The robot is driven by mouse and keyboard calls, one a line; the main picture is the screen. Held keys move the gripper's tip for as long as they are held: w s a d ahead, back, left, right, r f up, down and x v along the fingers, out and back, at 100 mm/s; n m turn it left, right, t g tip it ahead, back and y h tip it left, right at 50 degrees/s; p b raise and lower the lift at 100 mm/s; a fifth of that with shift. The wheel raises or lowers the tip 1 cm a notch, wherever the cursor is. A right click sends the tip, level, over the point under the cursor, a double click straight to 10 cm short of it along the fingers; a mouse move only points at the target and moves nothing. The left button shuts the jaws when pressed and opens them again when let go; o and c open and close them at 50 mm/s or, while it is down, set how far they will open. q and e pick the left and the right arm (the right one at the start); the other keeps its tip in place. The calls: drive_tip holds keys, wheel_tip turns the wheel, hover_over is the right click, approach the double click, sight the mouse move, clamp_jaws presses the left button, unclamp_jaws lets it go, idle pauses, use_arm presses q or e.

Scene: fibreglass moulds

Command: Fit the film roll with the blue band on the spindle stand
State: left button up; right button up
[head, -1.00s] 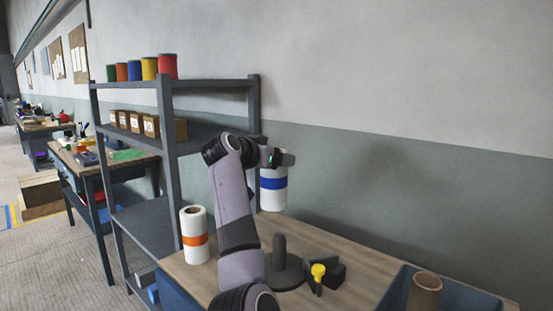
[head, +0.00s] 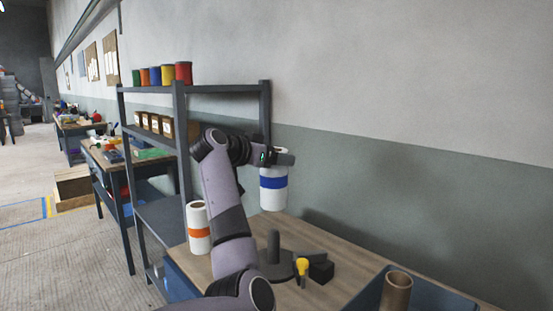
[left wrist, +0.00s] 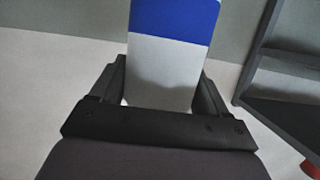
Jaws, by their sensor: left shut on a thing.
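The white film roll with the blue band (head: 273,184) hangs upright in the air above the back of the bench. My left gripper (head: 281,157) is shut on its upper part. In the left wrist view the roll (left wrist: 165,70) sits between the two fingers of the gripper (left wrist: 160,95), its blue band at the top of the picture. The spindle stand (head: 274,246), a dark post on a round base, stands on the bench below and apart from the roll. My left arm hides part of its base. My right gripper is not in view.
A white roll with an orange band (head: 199,228) stands at the bench's left end. A yellow-topped tool (head: 302,266) and a dark block (head: 321,270) are right of the stand. A blue bin (head: 430,297) holds a brown tube (head: 396,290). A grey shelf (head: 181,140) rises behind left.

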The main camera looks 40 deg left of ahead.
use_arm(q)
drive_tip(key=shift+s+d+r, duration=0.1)
drive_tip(key=shift+s+r, duration=0.05)
drive_tip(key=shift+s, duration=0.05)
wheel_tip(320, 180, down, 11)
drive_tip(key=b, duration=0.7)
drive_tip(key=shift+r+b, duration=0.15)
drive_tip(key=shift+b, duration=0.25)
idle(0.6)
drive_tip(key=shift+f, duration=0.3)
